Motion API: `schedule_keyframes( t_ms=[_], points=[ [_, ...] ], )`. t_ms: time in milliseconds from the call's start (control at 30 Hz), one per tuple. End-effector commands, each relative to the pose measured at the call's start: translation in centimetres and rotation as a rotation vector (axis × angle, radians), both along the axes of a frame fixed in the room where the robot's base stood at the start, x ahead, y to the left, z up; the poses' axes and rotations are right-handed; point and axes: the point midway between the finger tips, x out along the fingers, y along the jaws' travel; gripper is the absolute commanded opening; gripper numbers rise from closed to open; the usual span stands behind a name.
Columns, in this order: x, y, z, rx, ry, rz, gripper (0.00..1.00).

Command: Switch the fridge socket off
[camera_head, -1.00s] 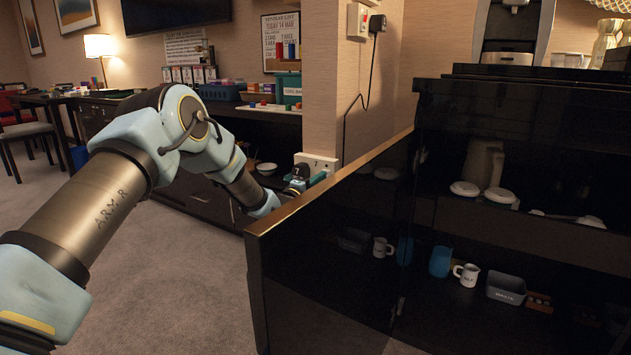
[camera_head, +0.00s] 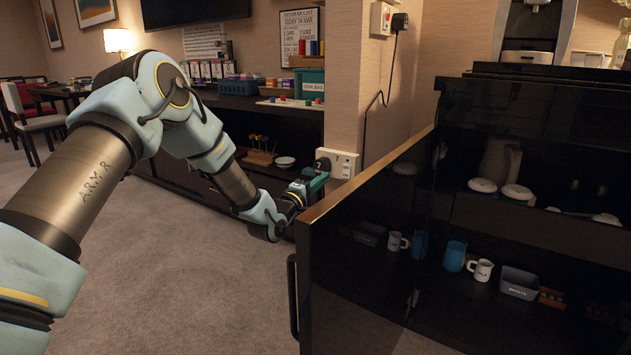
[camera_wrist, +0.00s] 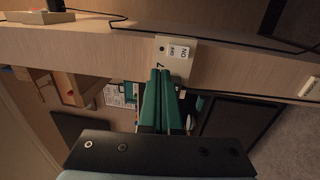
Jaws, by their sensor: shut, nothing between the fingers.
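A white wall socket plate (camera_head: 347,164) marked 7 sits low on the end of the wall pillar, just past the black cabinet. In the wrist view the plate (camera_wrist: 164,40) carries a white switch piece (camera_wrist: 178,51) lettered OFF and ON. My gripper (camera_head: 320,182) has teal fingers and is at the plate's lower left in the head view. In the wrist view the shut, empty fingers (camera_wrist: 165,73) point at the plate and cover its lower part. I cannot tell whether they touch it, or which way the switch is set. No label naming the fridge is readable.
A higher socket (camera_head: 381,18) holds a black plug (camera_head: 399,22) whose cable hangs down the pillar. A glossy black cabinet (camera_head: 370,240) with a handle (camera_head: 293,296) stands close right of my forearm. Shelves with a teal box (camera_head: 309,84) lie behind. Carpet (camera_head: 190,270) is clear at left.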

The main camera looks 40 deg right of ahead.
Motion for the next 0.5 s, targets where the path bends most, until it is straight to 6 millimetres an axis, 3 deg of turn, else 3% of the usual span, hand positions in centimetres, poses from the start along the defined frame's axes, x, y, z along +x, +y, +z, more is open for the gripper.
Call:
schedule_keyframes(
  t_ms=[200,500],
  points=[
    [-0.6,2.5,0.4,0.0,0.001,0.001,0.0],
    [-0.8,3.0,0.4,-0.001,0.0,0.0,0.0]
  ],
)
